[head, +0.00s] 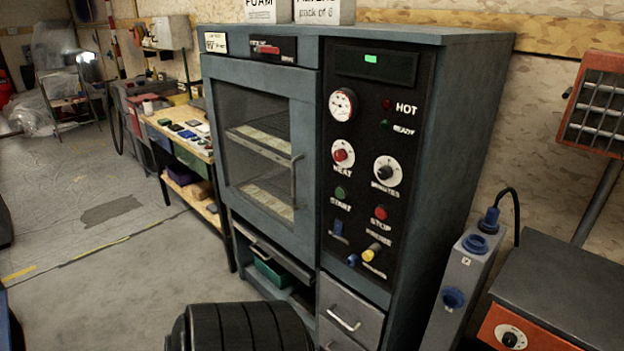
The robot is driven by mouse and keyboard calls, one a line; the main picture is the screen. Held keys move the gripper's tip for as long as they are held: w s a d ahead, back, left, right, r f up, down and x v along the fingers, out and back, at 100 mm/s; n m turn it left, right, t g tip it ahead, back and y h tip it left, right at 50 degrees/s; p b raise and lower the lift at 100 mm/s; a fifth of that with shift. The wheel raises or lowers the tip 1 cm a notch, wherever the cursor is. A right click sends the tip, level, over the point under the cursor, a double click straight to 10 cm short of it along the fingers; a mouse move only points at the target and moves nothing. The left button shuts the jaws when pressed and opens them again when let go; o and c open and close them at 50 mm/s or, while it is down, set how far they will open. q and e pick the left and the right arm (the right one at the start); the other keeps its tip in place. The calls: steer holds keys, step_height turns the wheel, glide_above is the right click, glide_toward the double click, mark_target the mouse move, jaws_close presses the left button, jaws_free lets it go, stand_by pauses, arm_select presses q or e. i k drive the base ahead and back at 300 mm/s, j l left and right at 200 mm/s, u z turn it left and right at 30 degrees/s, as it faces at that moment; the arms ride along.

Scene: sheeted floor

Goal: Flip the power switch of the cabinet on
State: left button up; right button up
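The cabinet (228,80) is a tall grey-blue oven-like unit with a glazed door (262,150) that looks shut. A black panel at its top left carries a red lever-like part (266,49), lying roughly level. The black control panel (362,115) has a display with a small lit green patch (371,58), a gauge, knobs, and green and red buttons. Low on it are a blue switch-like part (338,229) and a yellow knob (372,252). The small lettering there is too blurred to tell which part is the power switch. Neither of my grippers is in view.
A black ribbed cylinder (245,328) stands in front of the cabinet's base. A bench (187,150) with small items is to the left. A grey box with blue sockets (458,290) and an orange-fronted unit (515,325) stand at the right. Open floor (110,250) lies at the left.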

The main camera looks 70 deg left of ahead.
mark_target(338, 225)
steer(key=u, duration=1.9)
